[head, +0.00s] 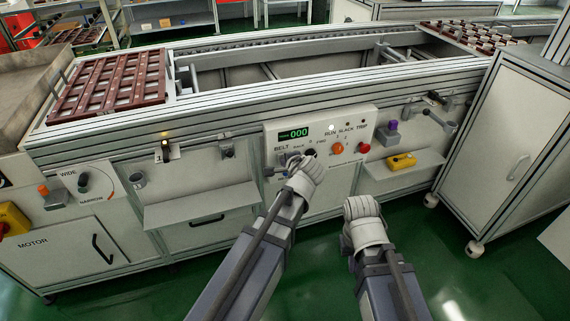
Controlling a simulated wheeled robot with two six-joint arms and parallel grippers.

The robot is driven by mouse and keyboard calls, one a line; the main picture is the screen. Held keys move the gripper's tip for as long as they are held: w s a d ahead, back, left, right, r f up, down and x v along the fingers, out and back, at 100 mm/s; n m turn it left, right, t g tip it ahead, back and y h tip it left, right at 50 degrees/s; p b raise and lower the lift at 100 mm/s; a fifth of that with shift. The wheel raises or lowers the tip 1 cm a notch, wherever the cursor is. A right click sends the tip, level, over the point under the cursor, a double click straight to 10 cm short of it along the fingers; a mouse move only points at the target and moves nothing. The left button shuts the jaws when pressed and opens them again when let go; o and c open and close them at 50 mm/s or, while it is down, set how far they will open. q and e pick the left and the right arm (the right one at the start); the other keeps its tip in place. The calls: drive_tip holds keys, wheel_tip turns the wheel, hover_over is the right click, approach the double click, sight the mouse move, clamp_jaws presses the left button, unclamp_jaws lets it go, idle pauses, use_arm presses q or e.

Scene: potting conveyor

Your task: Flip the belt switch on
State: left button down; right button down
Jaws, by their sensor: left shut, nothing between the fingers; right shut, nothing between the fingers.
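The control panel (355,133) on the conveyor front has a green display reading 000 and a BELT label. The belt switch (283,159) under that label shows only in part, so I cannot tell its position. My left gripper (292,160) is shut and empty at the panel, just right of the switch, and covers part of the lower panel. I cannot tell whether it touches the switch.
An orange button (337,149) and a red button (364,149) sit on the panel's right half. A shelf (203,207) juts out left of the panel. Another shelf on the right holds a yellow object (401,162). A grey cabinet (515,140) on casters stands at right.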

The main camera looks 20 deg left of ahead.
use_arm(q)
drive_tip(key=shift+w+r, duration=0.15)
use_arm(e)
drive_tip(key=shift+r, duration=0.2)
use_arm(q)
drive_tip(key=shift+a+r+p, duration=0.1)
drive_tip(key=shift+r+p, duration=0.6)
drive_tip(key=shift+p, duration=0.2)
use_arm(e)
drive_tip(key=shift+r, duration=0.6)
